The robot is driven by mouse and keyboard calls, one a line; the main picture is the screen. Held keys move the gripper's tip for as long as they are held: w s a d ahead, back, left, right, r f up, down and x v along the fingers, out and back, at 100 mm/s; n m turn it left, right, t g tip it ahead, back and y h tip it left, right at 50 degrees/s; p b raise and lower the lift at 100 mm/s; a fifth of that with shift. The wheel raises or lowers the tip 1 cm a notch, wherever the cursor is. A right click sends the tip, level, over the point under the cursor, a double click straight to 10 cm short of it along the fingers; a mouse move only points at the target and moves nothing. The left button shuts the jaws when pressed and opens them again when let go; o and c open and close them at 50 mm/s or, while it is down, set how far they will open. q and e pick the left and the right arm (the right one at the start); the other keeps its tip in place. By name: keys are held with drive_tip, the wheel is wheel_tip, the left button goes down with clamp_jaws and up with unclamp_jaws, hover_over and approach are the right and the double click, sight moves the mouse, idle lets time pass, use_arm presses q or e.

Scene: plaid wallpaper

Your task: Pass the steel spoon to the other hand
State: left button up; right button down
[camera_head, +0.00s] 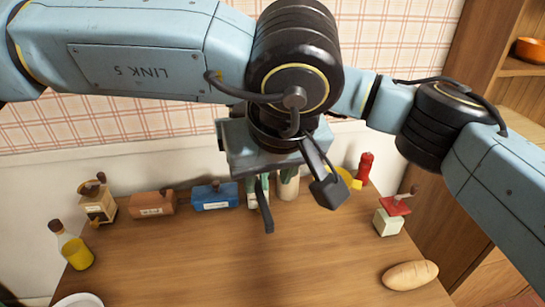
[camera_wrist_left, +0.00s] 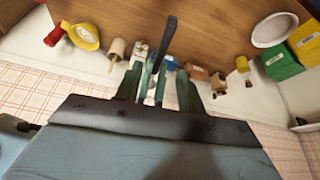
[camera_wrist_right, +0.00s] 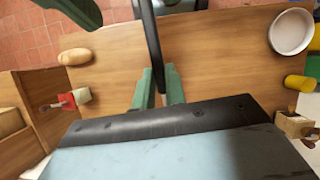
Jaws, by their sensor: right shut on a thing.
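The steel spoon shows as a long dark stem (camera_wrist_right: 150,35) in the right wrist view. My right gripper (camera_wrist_right: 157,88) is shut on it, with its green fingers close together. The spoon also shows in the left wrist view (camera_wrist_left: 169,40), pointing up the picture. My left gripper (camera_wrist_left: 159,84) has its green fingers spread apart, one on each side of the spoon's line. In the head view a dark end of the spoon (camera_head: 264,208) hangs below the wrists over the table. Both grippers' fingers are largely hidden there, and I cannot make out the bowl.
The wooden table (camera_head: 300,265) is clear in the middle. Along its back stand a grinder (camera_head: 97,203), a brown box (camera_head: 152,204) and a blue box (camera_head: 214,197). An oil bottle (camera_head: 72,246) is left; a red-topped grinder (camera_head: 392,213) and bread (camera_head: 410,275) are right.

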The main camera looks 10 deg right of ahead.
sight(264, 198)
use_arm(q)
drive_tip(key=x, duration=0.7)
drive_tip(key=shift+s, duration=0.1)
drive_tip(key=shift+c, duration=0.5)
clamp_jaws()
use_arm(e)
drive_tip(key=c, duration=1.4)
unclamp_jaws()
drive_tip(key=shift+o, duration=0.2)
